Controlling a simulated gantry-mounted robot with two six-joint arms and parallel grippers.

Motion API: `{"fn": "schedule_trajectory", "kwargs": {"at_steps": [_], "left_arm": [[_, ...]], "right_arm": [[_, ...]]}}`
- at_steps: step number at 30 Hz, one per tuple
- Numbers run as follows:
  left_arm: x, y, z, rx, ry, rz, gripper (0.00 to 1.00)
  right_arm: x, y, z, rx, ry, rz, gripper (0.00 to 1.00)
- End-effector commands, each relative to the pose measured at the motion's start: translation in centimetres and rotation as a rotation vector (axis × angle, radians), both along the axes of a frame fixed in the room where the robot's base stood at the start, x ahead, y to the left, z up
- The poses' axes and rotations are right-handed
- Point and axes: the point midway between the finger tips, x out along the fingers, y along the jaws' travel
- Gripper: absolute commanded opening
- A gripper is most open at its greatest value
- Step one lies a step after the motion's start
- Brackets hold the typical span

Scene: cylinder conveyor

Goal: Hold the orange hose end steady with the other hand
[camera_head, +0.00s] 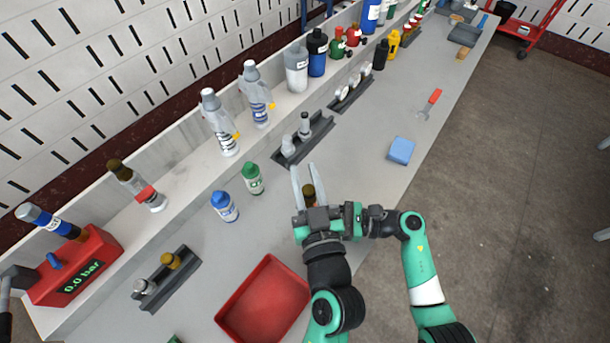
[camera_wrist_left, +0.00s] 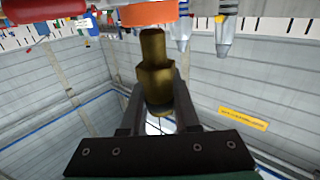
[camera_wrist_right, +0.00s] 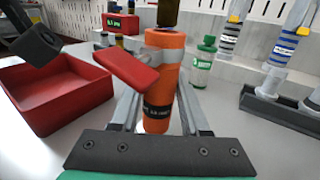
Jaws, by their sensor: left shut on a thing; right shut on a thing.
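An orange cylinder (camera_wrist_right: 164,68) with a dark label stands between the closed fingers of my right gripper (camera_wrist_right: 160,102) in the right wrist view. A brown-gold fitting (camera_wrist_right: 168,12) is directly above it, and a red handle-like piece (camera_wrist_right: 125,72) is in front. In the left wrist view, the fingers of my left gripper (camera_wrist_left: 157,84) are closed around a brown-gold fitting (camera_wrist_left: 153,66); an orange part (camera_wrist_left: 157,12) shows at the picture's top. In the head view, my left gripper (camera_head: 304,174) is near mid-bench; my right gripper's fingers are hidden. No hose is clearly visible.
A red tray (camera_head: 232,305) lies left of my arms. Blue (camera_head: 225,207) and green (camera_head: 252,179) bottles stand close by, with a dark rack (camera_head: 301,143) behind. A red pressure box (camera_head: 75,267) reads 0.0 bar. Bench space around the blue block (camera_head: 401,150) is clear.

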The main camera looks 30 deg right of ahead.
Motion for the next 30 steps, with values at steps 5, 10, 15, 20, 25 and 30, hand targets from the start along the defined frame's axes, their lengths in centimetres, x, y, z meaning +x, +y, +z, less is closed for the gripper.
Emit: {"fn": "schedule_trajectory", "kwargs": {"at_steps": [5,10,15,20,25,30], "left_arm": [[0.0,0.0,0.8,-0.001,-0.002,0.001,0.00],[0.0,0.0,1.1,0.000,-0.001,0.000,0.00],[0.0,0.0,1.5,-0.002,-0.001,0.000,0.00],[0.0,0.0,2.9,-0.004,-0.002,0.001,0.00],[0.0,0.0,3.6,0.000,-0.001,0.000,0.00],[0.0,0.0,3.9,0.000,-0.002,0.000,0.00]], "right_arm": [[0.0,0.0,-0.1,-0.002,0.001,-0.001,0.00],[0.0,0.0,-0.1,-0.002,0.001,-0.001,0.00],[0.0,0.0,-0.1,-0.001,0.002,-0.001,0.00],[0.0,0.0,-0.1,-0.001,0.002,-0.001,0.00],[0.0,0.0,-0.1,-0.001,0.002,-0.001,0.00],[0.0,0.0,-0.1,-0.001,0.002,-0.001,0.00]]}}
